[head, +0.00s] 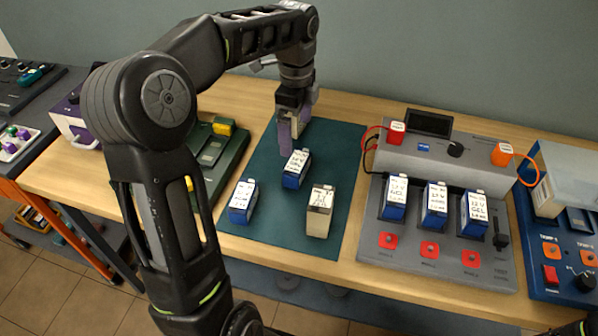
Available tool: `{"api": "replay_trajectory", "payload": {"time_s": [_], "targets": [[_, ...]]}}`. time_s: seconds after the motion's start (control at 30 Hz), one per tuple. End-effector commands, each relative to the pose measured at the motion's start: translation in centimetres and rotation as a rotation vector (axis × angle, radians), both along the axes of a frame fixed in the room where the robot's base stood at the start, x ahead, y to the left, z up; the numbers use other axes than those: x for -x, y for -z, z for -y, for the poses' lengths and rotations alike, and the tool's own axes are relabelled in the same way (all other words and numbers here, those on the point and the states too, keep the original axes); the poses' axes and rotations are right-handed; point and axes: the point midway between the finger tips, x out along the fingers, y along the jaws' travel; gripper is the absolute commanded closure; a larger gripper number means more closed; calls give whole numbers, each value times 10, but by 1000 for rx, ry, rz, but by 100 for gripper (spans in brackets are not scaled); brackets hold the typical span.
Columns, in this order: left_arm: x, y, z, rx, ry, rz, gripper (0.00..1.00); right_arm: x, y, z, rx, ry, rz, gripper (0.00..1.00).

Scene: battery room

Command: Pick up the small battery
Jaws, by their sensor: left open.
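A blue battery with a white label top (296,170) stands on the dark green mat (268,238). A second blue battery (242,202) stands at the mat's left, and a larger beige battery (319,212) at its front right. The two blue ones look smaller than the beige one. My left gripper (292,134) points down over the back of the mat, just behind the first blue battery. It is open, with nothing seen between its fingers. Whether its fingertips touch that battery I cannot tell. My right gripper is not in view.
A grey test station (437,254) at the right holds several blue batteries, with red buttons in front. A dark green device (218,160) stands left of the mat. A blue unit (567,265) is at the far right.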

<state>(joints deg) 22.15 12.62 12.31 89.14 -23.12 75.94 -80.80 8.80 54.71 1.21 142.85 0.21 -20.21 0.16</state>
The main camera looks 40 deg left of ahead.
Motion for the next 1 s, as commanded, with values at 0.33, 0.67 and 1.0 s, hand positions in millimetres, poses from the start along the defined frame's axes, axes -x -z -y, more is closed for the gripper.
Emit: {"api": "replay_trajectory", "payload": {"time_s": [0.33, 0.67, 1.0], "targets": [[0, 36, 0, 0, 0, 0, 0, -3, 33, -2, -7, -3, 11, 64], [0, 37, 0, 0, 0, -1, 0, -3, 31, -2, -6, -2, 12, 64], [0, 60, 0, 0, 0, 1, 0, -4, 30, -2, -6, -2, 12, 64]]}}
